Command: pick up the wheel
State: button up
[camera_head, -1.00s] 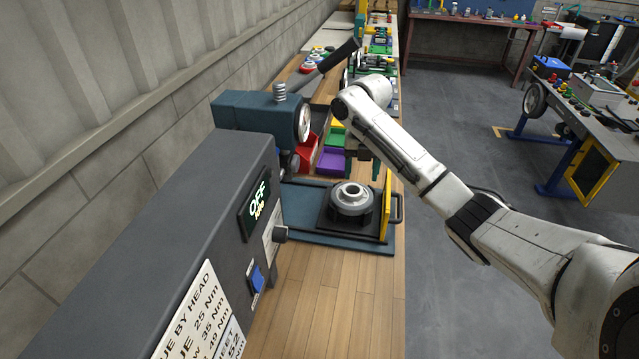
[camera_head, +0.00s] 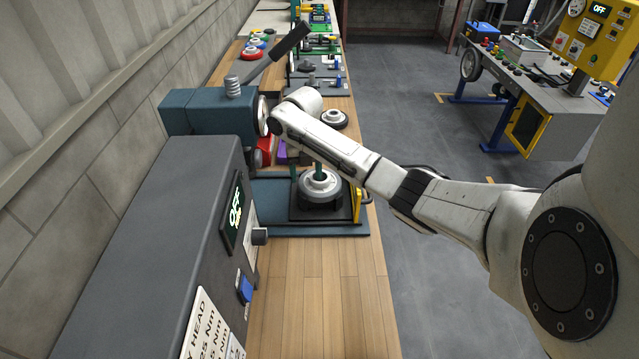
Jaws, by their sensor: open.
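A round grey wheel with a pale raised hub (camera_head: 320,190) lies flat on a dark square plate on the teal base of the press. My arm reaches in from the right above it. My gripper (camera_head: 307,172) is mostly hidden behind my arm link. Another dark wheel with a pale hub (camera_head: 333,118) lies farther back on the bench.
The teal press (camera_head: 205,110) with its dark lever stands left of my arm. A grey control box (camera_head: 150,240) marked OFF is nearer. A yellow guard (camera_head: 357,203) edges the base. The near wooden bench (camera_head: 320,300) is clear. A workbench (camera_head: 560,115) stands right across open floor.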

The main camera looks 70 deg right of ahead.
aim_at(306, 182)
jog(key=shift+f, duration=1.55)
grip_shut()
notch_tip(306, 182, up, 10)
jog(key=b, duration=0.1)
jog(key=shift+r, duration=0.15)
jog(key=shift+r+p, duration=1.15)
jog(key=shift+r, duration=0.3)
